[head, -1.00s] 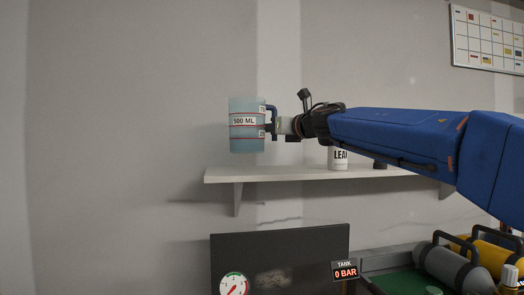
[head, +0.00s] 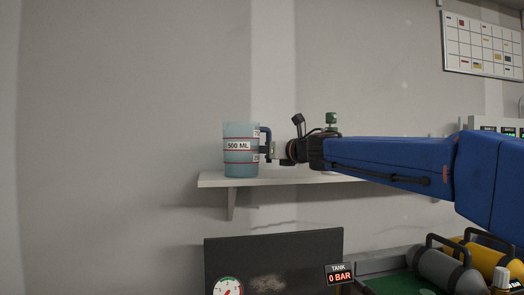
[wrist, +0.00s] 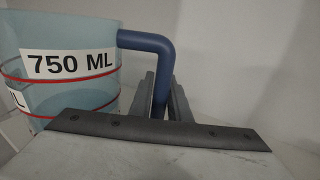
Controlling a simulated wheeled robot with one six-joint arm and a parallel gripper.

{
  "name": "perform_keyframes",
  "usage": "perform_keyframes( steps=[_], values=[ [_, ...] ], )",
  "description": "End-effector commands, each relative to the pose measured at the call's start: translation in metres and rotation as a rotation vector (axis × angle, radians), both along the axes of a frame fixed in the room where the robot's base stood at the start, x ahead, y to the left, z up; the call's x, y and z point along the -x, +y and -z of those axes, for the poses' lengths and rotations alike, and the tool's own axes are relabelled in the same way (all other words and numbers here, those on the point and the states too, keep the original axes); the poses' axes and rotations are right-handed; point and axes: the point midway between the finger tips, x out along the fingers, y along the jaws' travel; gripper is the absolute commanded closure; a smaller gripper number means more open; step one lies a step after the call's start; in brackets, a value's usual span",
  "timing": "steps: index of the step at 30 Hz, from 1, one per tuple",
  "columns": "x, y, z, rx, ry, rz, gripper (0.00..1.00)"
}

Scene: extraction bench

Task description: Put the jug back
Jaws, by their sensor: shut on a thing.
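The jug (head: 240,160) is a translucent light-blue cup with red lines, a "500 ML" label and a dark blue handle. It is upright at the left end of the white shelf (head: 290,178), its base at about the height of the shelf top; I cannot tell whether it touches. My gripper (head: 271,151) is shut on the handle from the right. In the wrist view the jug (wrist: 65,95) shows a "750 ML" label, and its blue handle (wrist: 150,42) runs down between the grey fingers of my gripper (wrist: 160,98).
A green-topped item (head: 331,120) shows behind my arm over the shelf. Below are a dark panel (head: 275,255) with a gauge (head: 227,286) and a "TANK 0 BAR" display (head: 339,274). Grey (head: 440,268) and yellow (head: 490,258) cylinders lie at lower right.

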Motion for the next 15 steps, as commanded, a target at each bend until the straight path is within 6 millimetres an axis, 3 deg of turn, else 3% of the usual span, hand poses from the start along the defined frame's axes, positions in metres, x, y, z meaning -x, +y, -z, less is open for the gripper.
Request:
perform_keyframes(
  steps=[1,2,3,15],
  values=[
    [0.0003,-0.0001,0.0007,-0.001,0.000,0.000,1.00],
    [0.0000,0.0000,0.0011,0.000,0.000,0.000,0.77],
    [0.0000,0.0000,0.0010,0.000,0.000,0.000,0.67],
    [0.0012,-0.0011,-0.0015,-0.001,0.000,0.000,0.65]
  ],
)
